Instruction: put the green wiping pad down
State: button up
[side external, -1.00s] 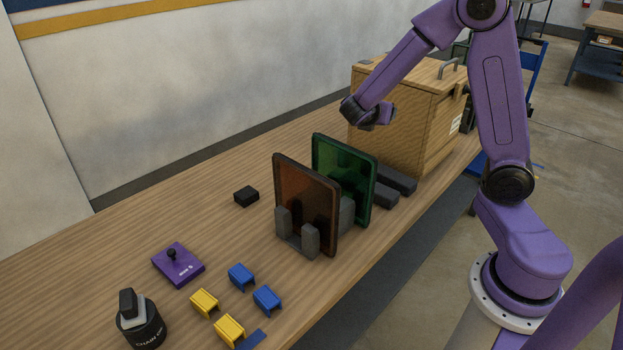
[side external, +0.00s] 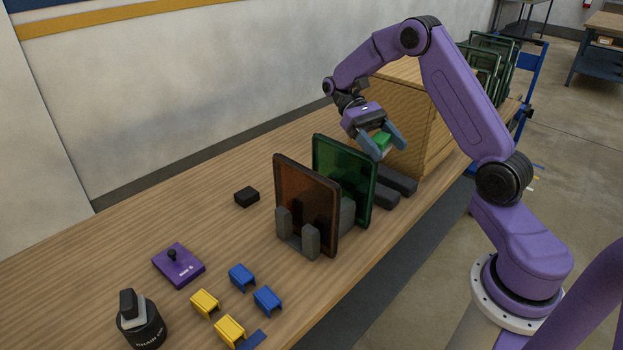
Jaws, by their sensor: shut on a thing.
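The green wiping pad (side external: 381,141) is a small bright green block. My gripper (side external: 381,146) is shut on it, with one grey finger on either side. It holds the pad in the air, just behind and above the top right corner of the upright green panel (side external: 340,185). The underside of the pad is partly hidden by the near finger. Whether the pad touches the panel cannot be told from this view.
An amber panel (side external: 305,205) stands in a grey holder before the green panel. Dark grey blocks (side external: 397,180) and a wooden crate (side external: 412,120) stand behind. A black block (side external: 247,197), purple pad (side external: 179,265), yellow and blue clips (side external: 240,277) and black canister (side external: 141,322) occupy the left table.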

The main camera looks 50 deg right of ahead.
jog(key=w+a+r+m+t+y, duration=0.4)
jog(key=w+a+m+t+y, duration=0.35)
jog(key=w+m+y, duration=0.2)
jog(key=w+d+f+m+t+y, duration=0.1)
jog(key=w+d+f+m+t, duration=0.1)
jog(key=w+m+t, duration=0.75)
jog(key=w+d+f+m+t+h, duration=0.1)
jog(key=w+d+f+m, duration=0.1)
jog(key=f, duration=0.5)
jog(key=w+d+f+m+t+h, duration=0.1)
jog(key=w+d+f+t, duration=0.1)
jog(key=w+d+f, duration=0.3)
jog(key=w+d+f+m+t+h, duration=0.1)
jog(key=w+d+f, duration=0.3)
jog(key=f, duration=0.4)
jog(key=shift+w+d+f+m+t+h, duration=0.15)
jog(key=shift+d+f+m+t+h, duration=0.2)
jog(key=shift+m+t, duration=0.4)
jog(key=shift+f, duration=2.4)
jog(key=shift+f, duration=0.4)
